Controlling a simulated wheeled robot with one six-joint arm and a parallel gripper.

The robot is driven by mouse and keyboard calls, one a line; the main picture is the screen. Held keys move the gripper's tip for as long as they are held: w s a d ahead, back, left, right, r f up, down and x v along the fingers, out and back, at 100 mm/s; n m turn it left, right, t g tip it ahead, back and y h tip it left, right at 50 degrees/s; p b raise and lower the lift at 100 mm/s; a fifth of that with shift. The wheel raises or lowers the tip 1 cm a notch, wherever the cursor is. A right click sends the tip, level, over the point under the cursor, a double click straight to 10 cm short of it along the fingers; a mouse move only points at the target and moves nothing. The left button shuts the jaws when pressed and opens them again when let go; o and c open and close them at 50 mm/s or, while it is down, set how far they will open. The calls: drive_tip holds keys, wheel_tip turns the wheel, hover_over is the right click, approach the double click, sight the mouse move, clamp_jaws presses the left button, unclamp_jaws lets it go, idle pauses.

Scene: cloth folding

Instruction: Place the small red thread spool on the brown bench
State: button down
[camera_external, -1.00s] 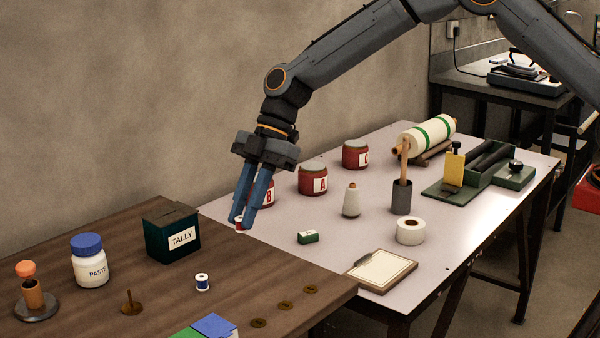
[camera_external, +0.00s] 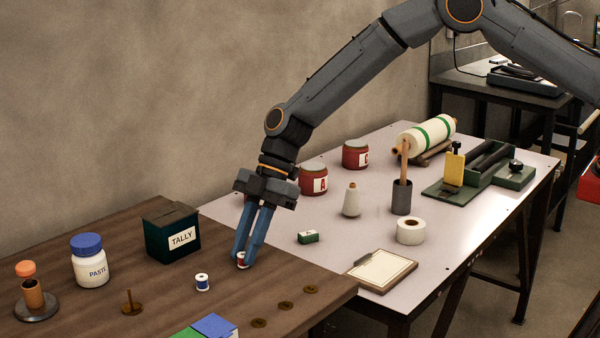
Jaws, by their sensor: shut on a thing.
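My gripper (camera_external: 242,262) points down over the right part of the brown bench (camera_external: 180,300). Its blue fingers are shut on the small red thread spool (camera_external: 242,257), which shows partly between the fingertips. The spool looks upright and at or very close to the bench top; I cannot tell whether it touches. A blue thread spool (camera_external: 202,282) stands on the bench to the left of it.
A green TALLY box (camera_external: 172,235), a paste jar (camera_external: 90,262) and a spindle (camera_external: 131,303) stand on the bench. Flat discs (camera_external: 284,305) lie near its front edge.

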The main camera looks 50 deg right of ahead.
drive_tip(key=c, duration=1.6)
unclamp_jaws()
drive_tip(key=shift+f, duration=0.1)
drive_tip(key=shift+c, duration=0.2)
drive_tip(key=shift+r, duration=0.2)
drive_tip(key=b+v, duration=0.3)
drive_tip(key=v, duration=0.9)
drive_tip(key=s+d+m+h, duration=0.1)
drive_tip(key=s+d+m, duration=0.15)
drive_tip(key=d, duration=0.45)
drive_tip(key=s+d+m+h, duration=0.1)
drive_tip(key=s+d+m, duration=0.15)
drive_tip(key=d, duration=0.35)
drive_tip(key=s+d+f+m+h, duration=0.1)
drive_tip(key=s+d+m, duration=0.5)
drive_tip(key=s+d, duration=0.6)
drive_tip(key=s+d+f+m+h, duration=0.2)
drive_tip(key=s+d+m, duration=0.5)
drive_tip(key=s+d, duration=0.5)
drive_tip(key=shift+d+m+t+h, duration=0.3)
drive_tip(key=shift+d+h, duration=0.4)
drive_tip(key=shift+h, duration=0.1)
drive_tip(key=shift+s, duration=0.15)
